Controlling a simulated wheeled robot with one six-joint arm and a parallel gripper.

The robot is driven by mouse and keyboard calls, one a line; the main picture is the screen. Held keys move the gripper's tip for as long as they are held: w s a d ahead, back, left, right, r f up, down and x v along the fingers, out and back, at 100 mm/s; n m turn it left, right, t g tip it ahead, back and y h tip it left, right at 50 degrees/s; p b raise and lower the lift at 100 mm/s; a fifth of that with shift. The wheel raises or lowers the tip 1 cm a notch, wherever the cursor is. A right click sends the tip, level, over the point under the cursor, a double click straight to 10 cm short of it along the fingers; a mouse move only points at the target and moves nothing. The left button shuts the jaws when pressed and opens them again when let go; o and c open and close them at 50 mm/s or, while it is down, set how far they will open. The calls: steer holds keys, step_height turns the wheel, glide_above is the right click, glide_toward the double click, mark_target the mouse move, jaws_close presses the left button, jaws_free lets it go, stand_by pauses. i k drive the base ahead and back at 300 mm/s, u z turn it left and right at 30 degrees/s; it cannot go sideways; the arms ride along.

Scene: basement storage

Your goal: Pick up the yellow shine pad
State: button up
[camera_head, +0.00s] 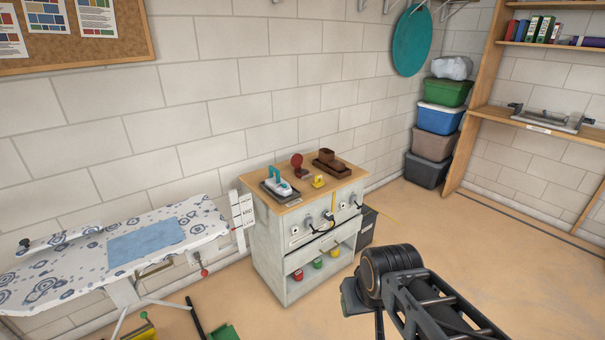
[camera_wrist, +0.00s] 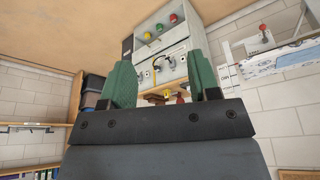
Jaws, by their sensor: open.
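A small yellow item (camera_head: 318,181), which looks like the shine pad, lies on the wooden top of a grey cabinet (camera_head: 268,245), near its front edge. A teal-handled iron-like item (camera_head: 276,184), a round red-brown item (camera_head: 297,162) and a dark brown block set (camera_head: 332,162) stand around it. My gripper (camera_head: 352,300) is in front of the cabinet and lower right of the pad, clear of it. In the wrist view its green fingers (camera_wrist: 161,75) are apart and empty, with the upside-down cabinet beyond. A small yellow patch (camera_wrist: 166,92) there may be the pad.
An ironing board (camera_head: 90,250) with a blue cloth (camera_head: 146,239) stands left of the cabinet. Red, yellow and green items (camera_head: 318,263) sit on its open shelf. Stacked bins (camera_head: 437,120) and wooden shelving (camera_head: 478,100) stand at right.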

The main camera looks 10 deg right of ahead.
mark_target(318, 183)
steer(key=z, duration=0.45)
steer(key=i, duration=2.35)
steer(key=u, duration=1.7)
